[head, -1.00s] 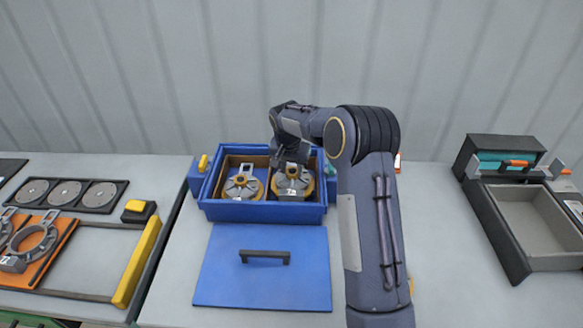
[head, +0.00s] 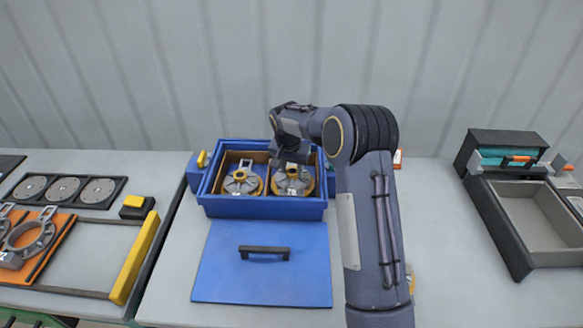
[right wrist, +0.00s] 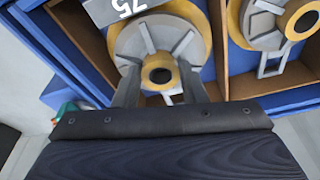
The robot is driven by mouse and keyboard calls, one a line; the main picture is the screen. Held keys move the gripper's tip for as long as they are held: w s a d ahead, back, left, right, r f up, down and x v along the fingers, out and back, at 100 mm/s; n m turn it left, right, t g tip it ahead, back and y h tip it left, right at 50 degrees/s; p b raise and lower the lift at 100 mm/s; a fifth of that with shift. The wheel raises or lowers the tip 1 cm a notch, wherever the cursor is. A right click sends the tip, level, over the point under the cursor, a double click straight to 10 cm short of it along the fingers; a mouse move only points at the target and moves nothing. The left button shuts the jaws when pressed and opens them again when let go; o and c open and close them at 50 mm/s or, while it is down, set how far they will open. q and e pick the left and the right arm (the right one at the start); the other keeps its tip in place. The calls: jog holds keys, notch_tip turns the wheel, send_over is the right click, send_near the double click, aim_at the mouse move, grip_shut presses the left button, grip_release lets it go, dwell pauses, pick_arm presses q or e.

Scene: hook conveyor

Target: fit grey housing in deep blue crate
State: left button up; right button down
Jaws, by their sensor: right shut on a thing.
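The deep blue crate (head: 262,207) stands open on the table in the head view, with two brown-lined compartments. The grey housing (head: 293,184), spoked with a yellow-gold rim, is in the right compartment. My right gripper (head: 292,166) reaches down over it and is shut on its hub. In the right wrist view the fingers (right wrist: 160,90) flank the hub of this housing (right wrist: 135,40), which bears a tag reading 75. Whether it touches the crate floor is hard to tell. A similar housing (head: 242,181) lies in the left compartment. My left gripper is out of view.
A flat blue lid (head: 262,280) with a black handle lies in front of the crate. At left are an orange board (head: 52,250) with grey rings and a yellow bar (head: 135,258). A grey-lined tray (head: 535,225) stands at right. The table between crate and tray is partly clear.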

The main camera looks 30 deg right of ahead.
aim_at(290, 181)
jog(key=shift+b+x, duration=0.8)
jog(key=shift+x, duration=0.25)
jog(key=shift+s+a, duration=0.15)
jog(key=c, duration=0.9)
grip_release()
jog(key=shift+o, duration=0.5)
jog(key=b+v, duration=0.1)
jog(key=v, duration=0.6)
jog(key=shift+r, duration=0.4)
jog(key=shift+s, duration=0.1)
